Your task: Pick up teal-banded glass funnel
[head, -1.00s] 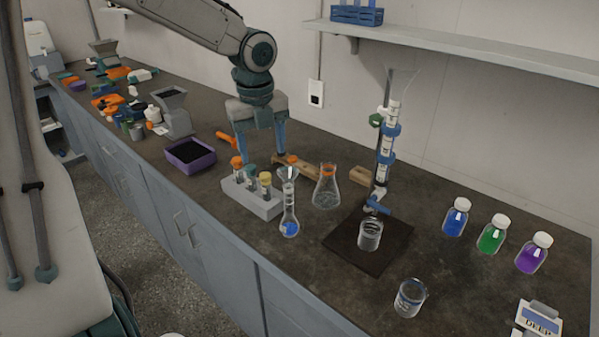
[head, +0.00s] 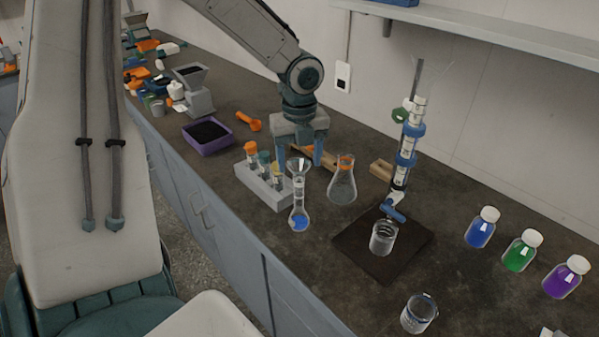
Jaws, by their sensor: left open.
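A clear glass funnel (head: 298,166) stands mouth up in the neck of a round-bottomed glass flask (head: 299,222) holding a little blue liquid. A teal band cannot be made out at this size. My left gripper (head: 301,157) is open and points down, its blue fingers appearing at the funnel's rim in the picture. Whether they touch the funnel or are behind it, I cannot tell. My right gripper is not in view.
A vial rack (head: 264,190) stands just left of the flask, and an orange-collared conical flask (head: 342,184) to its right. A burette stand on a dark base (head: 360,258) is further right. Several bottles line the right side. The bench front before the flask is clear.

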